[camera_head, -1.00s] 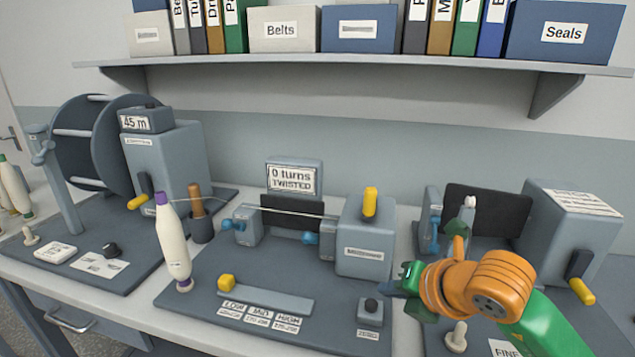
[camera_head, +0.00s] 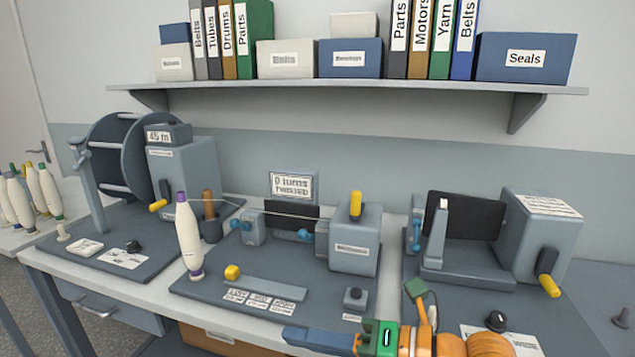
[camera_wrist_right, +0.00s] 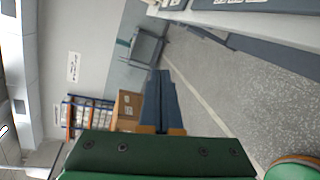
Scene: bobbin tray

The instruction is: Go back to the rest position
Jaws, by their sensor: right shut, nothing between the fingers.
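My right gripper (camera_head: 308,338) is low at the bottom edge of the head view, in front of the workbench's front edge, with its fingers pointing left. It is shut and empty. In the right wrist view its two dark blue fingers (camera_wrist_right: 160,100) lie together, pointing out over the grey floor and away from the bench. My orange and green right arm runs in from the bottom right. My left gripper does not show in the head view.
The bench (camera_head: 155,304) holds a reel machine (camera_head: 182,175), a white bobbin (camera_head: 189,240) standing on the middle base, a twist tester (camera_head: 355,240) and a right-hand machine (camera_head: 541,235). A shelf (camera_head: 340,88) hangs above. More bobbins (camera_head: 38,190) stand far left.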

